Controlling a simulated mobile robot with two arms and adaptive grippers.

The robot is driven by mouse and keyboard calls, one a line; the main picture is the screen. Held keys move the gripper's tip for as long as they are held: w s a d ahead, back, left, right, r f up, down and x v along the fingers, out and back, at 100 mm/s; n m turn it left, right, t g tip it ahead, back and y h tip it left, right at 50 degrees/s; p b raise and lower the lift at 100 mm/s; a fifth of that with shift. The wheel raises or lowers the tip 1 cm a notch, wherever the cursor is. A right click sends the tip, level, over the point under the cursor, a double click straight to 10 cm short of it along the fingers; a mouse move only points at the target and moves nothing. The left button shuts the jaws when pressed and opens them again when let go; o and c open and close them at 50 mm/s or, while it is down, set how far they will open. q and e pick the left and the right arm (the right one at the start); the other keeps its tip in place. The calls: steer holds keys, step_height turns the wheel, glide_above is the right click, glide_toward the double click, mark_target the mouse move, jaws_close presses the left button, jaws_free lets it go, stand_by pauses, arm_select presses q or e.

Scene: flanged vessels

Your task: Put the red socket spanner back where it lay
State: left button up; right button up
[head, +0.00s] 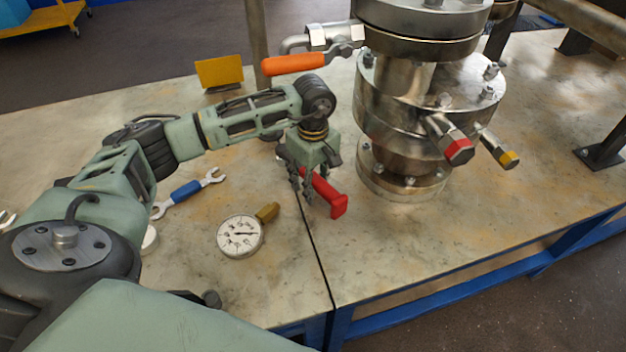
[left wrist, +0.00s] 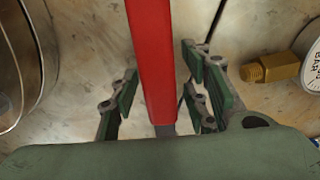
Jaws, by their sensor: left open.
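The red socket spanner (head: 324,190) lies at the seam between two table tops, left of the flanged vessel (head: 400,125). Its wider red end points toward the front right. My left gripper (head: 307,190) is over its other end, fingers pointing down. In the left wrist view the red bar (left wrist: 152,60) runs between the open fingers of my left gripper (left wrist: 162,100), with a gap on both sides. A short grey part of it shows near the palm; the rest is hidden by the gripper. My right gripper is not in view.
A pressure gauge (head: 240,236) with a brass fitting and a blue-handled spanner (head: 187,191) lie to the left. An orange-handled valve (head: 295,64) juts from the vessel above the arm. A yellow plate (head: 219,71) stands behind. The table front right is clear.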

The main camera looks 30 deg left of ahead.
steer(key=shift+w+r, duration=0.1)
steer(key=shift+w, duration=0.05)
arm_select(q)
steer(key=shift+r, duration=0.4)
step_height(320, 180, up, 7)
steer(key=shift+f+p, duration=0.1)
steer(key=shift+p, duration=0.4)
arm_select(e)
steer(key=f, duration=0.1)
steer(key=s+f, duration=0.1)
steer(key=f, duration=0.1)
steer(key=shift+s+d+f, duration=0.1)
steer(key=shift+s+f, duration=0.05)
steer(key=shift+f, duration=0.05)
